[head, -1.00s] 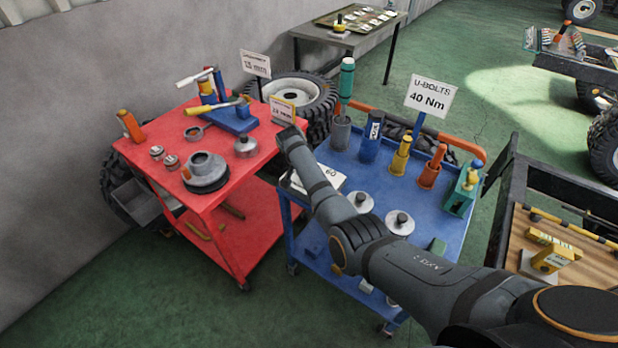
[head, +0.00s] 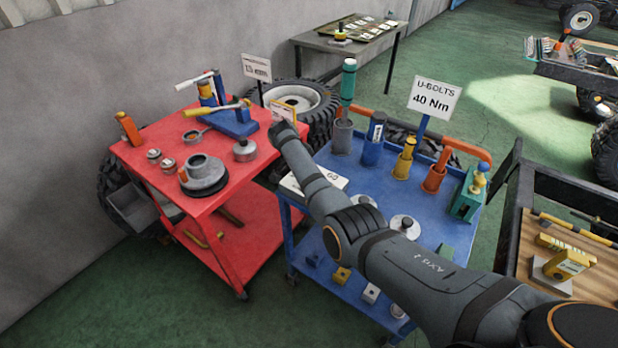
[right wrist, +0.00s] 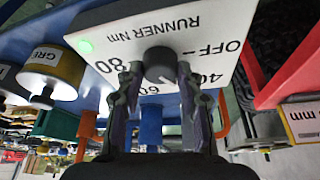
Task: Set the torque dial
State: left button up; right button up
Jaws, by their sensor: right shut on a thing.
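The torque dial is a dark round knob (right wrist: 160,62) on a white panel (right wrist: 214,22) marked "RUNNER Nm", OFF, 40, 60 and 80, upside down in the right wrist view. A green light (right wrist: 86,46) glows on the panel. My right gripper (right wrist: 160,80) is shut on the knob, one finger at each side. No pointer mark on the knob can be made out. In the head view the panel (head: 331,178) is on the blue cart, partly hidden by my right arm, which also hides the gripper. A sign (head: 434,97) reads "U-BOLTS 40 Nm". My left gripper is not in view.
The blue cart (head: 398,196) carries several upright coloured tools in holders and round metal parts. A red cart (head: 238,170) with tools and a hub stands at left. A wood-topped bench (head: 598,282) is at right.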

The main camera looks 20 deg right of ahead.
jog(key=o, duration=1.2)
jog(key=v, duration=1.2)
